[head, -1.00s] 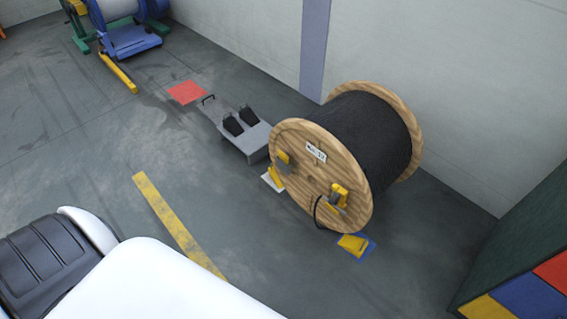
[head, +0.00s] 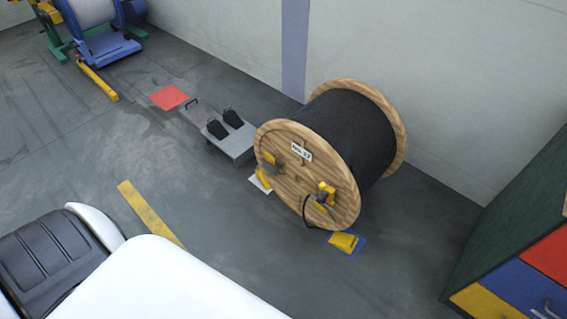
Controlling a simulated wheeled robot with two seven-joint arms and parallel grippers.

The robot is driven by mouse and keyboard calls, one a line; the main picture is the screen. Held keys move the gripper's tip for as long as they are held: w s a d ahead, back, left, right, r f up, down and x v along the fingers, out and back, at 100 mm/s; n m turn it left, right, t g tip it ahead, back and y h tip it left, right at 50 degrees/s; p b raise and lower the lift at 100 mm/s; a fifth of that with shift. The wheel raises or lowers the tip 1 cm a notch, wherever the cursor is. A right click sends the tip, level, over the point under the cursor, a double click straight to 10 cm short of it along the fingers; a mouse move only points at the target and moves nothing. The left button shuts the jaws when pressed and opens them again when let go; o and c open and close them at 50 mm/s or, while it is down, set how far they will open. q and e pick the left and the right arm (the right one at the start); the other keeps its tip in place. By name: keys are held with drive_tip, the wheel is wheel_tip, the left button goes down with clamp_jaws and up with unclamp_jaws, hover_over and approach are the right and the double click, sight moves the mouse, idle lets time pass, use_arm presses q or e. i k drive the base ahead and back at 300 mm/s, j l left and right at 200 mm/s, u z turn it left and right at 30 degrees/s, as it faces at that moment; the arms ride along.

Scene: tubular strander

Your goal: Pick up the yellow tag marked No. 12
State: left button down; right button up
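A wooden cable drum (head: 290,180) wound with black cable (head: 350,130) stands on the floor by the wall. Its near flange carries a small white label (head: 301,151) with dark print too small to read surely. I cannot read No. 12 on either, so I cannot tell which yellow thing, if any, is the tag. Neither of my grippers is in view.
Yellow chocks stand at the drum's foot, one on a blue patch (head: 358,249). A grey low cart (head: 238,147) with black blocks is left of the drum. A cabinet (head: 515,235) with coloured fronts is at right. A red floor patch (head: 169,98) lies farther back.

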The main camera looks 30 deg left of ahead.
sight(271, 158)
drive_tip(key=i+j+z, duration=0.1)
drive_tip(key=j+z, duration=0.3)
drive_tip(key=j, duration=0.25)
drive_tip(key=j+z, duration=0.35)
drive_tip(key=j, duration=0.3)
